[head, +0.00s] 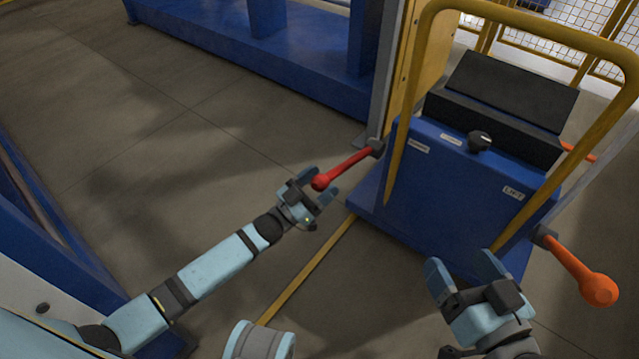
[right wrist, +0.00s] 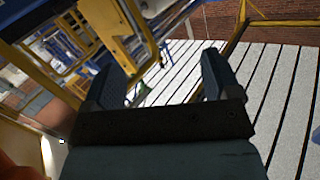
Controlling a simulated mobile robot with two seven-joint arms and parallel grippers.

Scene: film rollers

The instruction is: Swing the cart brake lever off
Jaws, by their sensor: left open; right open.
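The blue cart (head: 450,190) stands at the right in the head view. A red lever (head: 349,167) with a round knob sticks out from its left side, angled down to the left. My left gripper (head: 318,187) is open at this knob, with its fingertips on either side of it in the picture; contact cannot be told. An orange lever (head: 580,270) points down to the right from the cart's right side, near a label reading LIFT (head: 513,193). My right gripper (head: 463,265) is open and empty, left of the orange lever. It also shows open in the right wrist view (right wrist: 160,88).
A yellow handle frame (head: 422,60) arches over the cart, which carries a black panel (head: 510,90) and a black knob (head: 479,141). A blue machine base (head: 250,50) stands behind. Grey floor (head: 170,150) is open at the left and centre. A yellow line (head: 305,272) crosses it.

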